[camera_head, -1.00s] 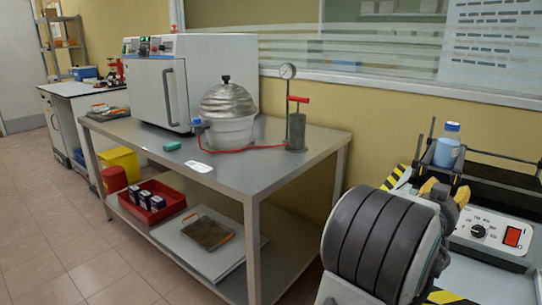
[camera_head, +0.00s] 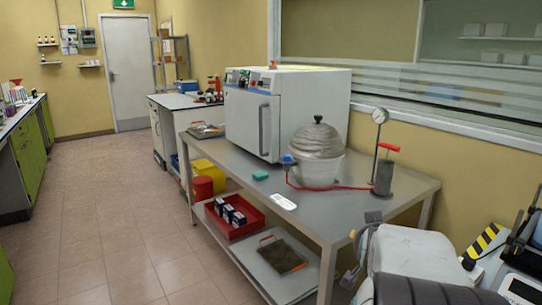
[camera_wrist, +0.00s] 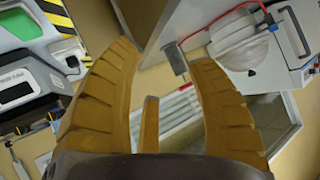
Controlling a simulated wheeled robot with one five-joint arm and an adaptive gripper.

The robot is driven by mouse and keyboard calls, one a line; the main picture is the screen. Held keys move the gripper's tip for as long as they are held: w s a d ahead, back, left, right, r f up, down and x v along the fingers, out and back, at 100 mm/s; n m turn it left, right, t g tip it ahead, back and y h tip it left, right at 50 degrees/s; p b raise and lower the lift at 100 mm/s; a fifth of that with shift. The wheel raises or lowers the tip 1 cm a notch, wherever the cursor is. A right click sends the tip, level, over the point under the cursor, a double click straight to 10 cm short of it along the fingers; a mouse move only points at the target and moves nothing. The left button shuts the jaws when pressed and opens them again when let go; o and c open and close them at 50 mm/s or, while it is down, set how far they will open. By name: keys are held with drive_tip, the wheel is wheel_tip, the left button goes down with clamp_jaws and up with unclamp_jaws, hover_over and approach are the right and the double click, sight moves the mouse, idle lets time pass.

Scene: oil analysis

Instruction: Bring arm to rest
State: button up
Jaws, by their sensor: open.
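My grey and black arm sits at the lower right of the head view, low in the picture and close to the right end of the steel table (camera_head: 385,205). The gripper's fingers cannot be made out clearly in the head view.
A white oven (camera_head: 285,115), a domed pot (camera_head: 318,160) and a hand pump (camera_head: 384,178) stand on the table. A red tray (camera_head: 240,222) is on its lower shelf. Equipment with striped edging (camera_head: 484,243) is at right. The tiled floor (camera_head: 110,220) at left is clear.

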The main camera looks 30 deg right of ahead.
drive_tip(key=w+a+r+n+y+p, duration=0.1)
drive_tip(key=a+r+n+y+p, duration=0.15)
drive_tip(key=a, duration=0.65)
drive_tip(key=a+r+n+y+p, duration=0.1)
drive_tip(key=a+n+y+p, duration=0.2)
drive_tip(key=a, duration=0.6)
drive_tip(key=s+a+r+n+g+y+p, duration=0.1)
drive_tip(key=s+a+n+g+p, duration=0.1)
drive_tip(key=s+a, duration=0.3)
drive_tip(key=s+a+r+n+g+y+p, duration=0.1)
drive_tip(key=s+a+n+p, duration=0.3)
drive_tip(key=a, duration=0.5)
drive_tip(key=shift+s+r+n+g+y+p, duration=0.25)
drive_tip(key=shift+s+n+g+y+p, duration=0.15)
drive_tip(key=shift+s+n+y, duration=0.3)
drive_tip(key=shift+a, duration=0.1)
